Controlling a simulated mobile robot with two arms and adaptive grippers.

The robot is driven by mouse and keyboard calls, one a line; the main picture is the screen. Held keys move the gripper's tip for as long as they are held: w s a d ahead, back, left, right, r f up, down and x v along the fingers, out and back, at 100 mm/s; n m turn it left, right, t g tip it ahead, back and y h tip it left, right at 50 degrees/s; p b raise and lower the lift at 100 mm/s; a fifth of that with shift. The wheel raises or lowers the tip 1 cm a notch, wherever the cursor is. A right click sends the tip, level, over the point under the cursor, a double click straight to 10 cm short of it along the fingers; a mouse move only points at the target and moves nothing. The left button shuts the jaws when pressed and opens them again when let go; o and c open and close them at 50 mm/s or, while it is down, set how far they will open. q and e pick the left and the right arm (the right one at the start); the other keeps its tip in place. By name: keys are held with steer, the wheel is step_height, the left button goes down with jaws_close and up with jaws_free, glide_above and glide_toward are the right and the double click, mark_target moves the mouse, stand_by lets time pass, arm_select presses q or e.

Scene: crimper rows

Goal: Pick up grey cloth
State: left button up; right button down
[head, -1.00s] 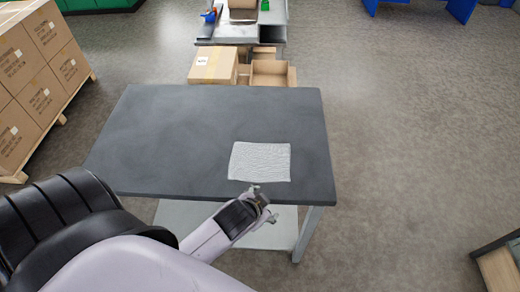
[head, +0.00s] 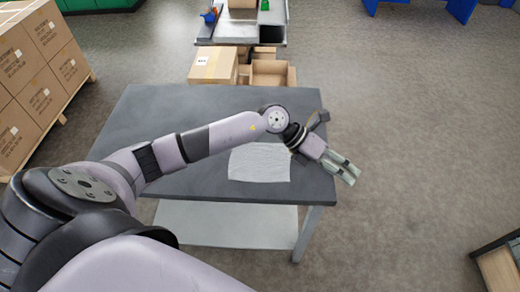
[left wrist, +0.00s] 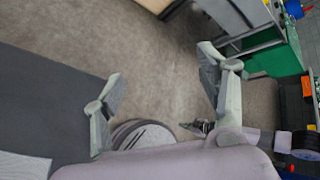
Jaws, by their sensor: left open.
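The grey cloth (head: 258,164) lies flat on the dark table (head: 140,120), near its front right part. My left arm passes over the table behind and above the cloth and hides a little of its upper edge. My left gripper (head: 350,175) is open and empty, to the right of the cloth and by the table's right edge. In the left wrist view the two fingers of the left gripper (left wrist: 160,85) stand wide apart over bare floor. A corner of the cloth (left wrist: 22,166) shows at the lower left there.
Stacked cartons (head: 35,75) stand on a pallet at the left. Cardboard boxes (head: 213,65) and another bench are behind the table. The table has a lower shelf (head: 225,224). The floor at the right is mostly clear.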

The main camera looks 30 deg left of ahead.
arm_select(q)
steer(key=w+a+f+m+g+y, duration=0.1)
steer(key=a+f+y, duration=0.15)
steer(key=a, duration=0.35)
steer(key=a+f+g+y, duration=0.1)
steer(key=a+y, duration=0.3)
steer(key=a, duration=0.3)
steer(key=y, duration=0.4)
glide_above(259, 163)
steer(key=shift+g, duration=0.4)
steer(key=f+b, duration=0.2)
steer(key=f, duration=0.1)
steer(key=f+b, duration=0.2)
steer(key=f, duration=0.1)
steer(key=f+b, duration=0.3)
steer(key=shift+w+f, duration=0.25)
steer(key=shift+f, duration=0.05)
steer(key=shift+f, duration=0.1)
steer(key=shift+f, duration=0.15)
steer(key=shift+c, duration=0.6)
steer(key=shift+s, duration=0.1)
steer(key=shift+c, duration=0.7)
steer(key=shift+s+f+y, duration=0.1)
steer(key=shift+s+y, duration=0.1)
steer(key=shift+y, duration=0.05)
steer(key=c, duration=0.7)
jaws_close()
